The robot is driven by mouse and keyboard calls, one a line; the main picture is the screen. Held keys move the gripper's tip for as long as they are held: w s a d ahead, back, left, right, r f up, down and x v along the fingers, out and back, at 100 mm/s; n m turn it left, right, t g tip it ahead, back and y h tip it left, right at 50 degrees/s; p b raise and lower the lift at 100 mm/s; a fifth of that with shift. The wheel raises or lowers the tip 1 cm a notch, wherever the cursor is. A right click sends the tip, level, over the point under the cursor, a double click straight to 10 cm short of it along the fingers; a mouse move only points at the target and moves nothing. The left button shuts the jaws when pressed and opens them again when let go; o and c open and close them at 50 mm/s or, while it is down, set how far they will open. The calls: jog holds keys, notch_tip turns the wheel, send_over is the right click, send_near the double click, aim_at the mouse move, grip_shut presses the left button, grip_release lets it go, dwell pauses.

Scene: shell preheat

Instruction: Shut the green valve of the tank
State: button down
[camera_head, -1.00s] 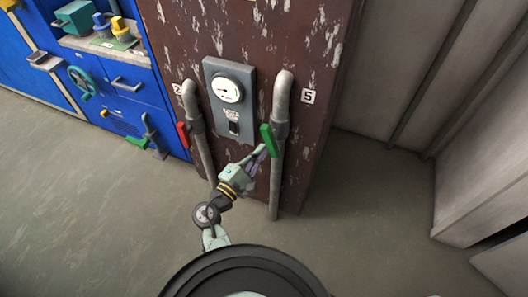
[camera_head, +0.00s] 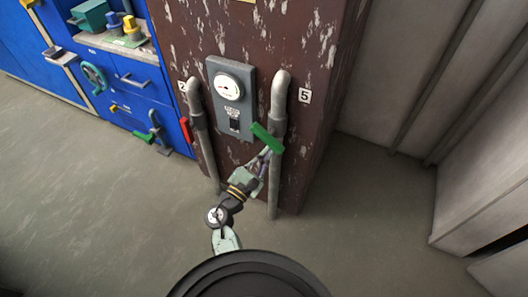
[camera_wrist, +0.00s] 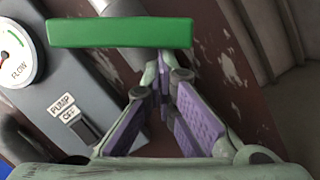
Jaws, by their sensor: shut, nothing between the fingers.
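The green valve handle (camera_head: 266,137) sits on the right-hand grey pipe (camera_head: 276,175) of the brown, worn tank (camera_head: 311,45). It is tilted, its upper end to the left and its lower end to the right. In the wrist view the green handle (camera_wrist: 120,33) crosses the upper left as a wide bar. My gripper (camera_head: 265,152) is just below the handle in the head view, its fingers shut and empty. In the wrist view the fingertips (camera_wrist: 163,75) meet just below the bar's right part. I cannot tell whether they touch it.
A red handle (camera_head: 185,129) is on the left-hand pipe (camera_head: 204,150). A grey panel with a flow gauge (camera_head: 228,87) and a pump switch (camera_head: 234,125) lies between the pipes. A blue cabinet (camera_head: 135,75) stands left. The floor (camera_head: 90,210) in front is clear.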

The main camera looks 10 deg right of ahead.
jog(key=shift+s+d+r, duration=0.25)
jog(key=shift+s+d, duration=0.25)
jog(key=shift+d, duration=0.3)
dwell(1.3)
dwell(0.5)
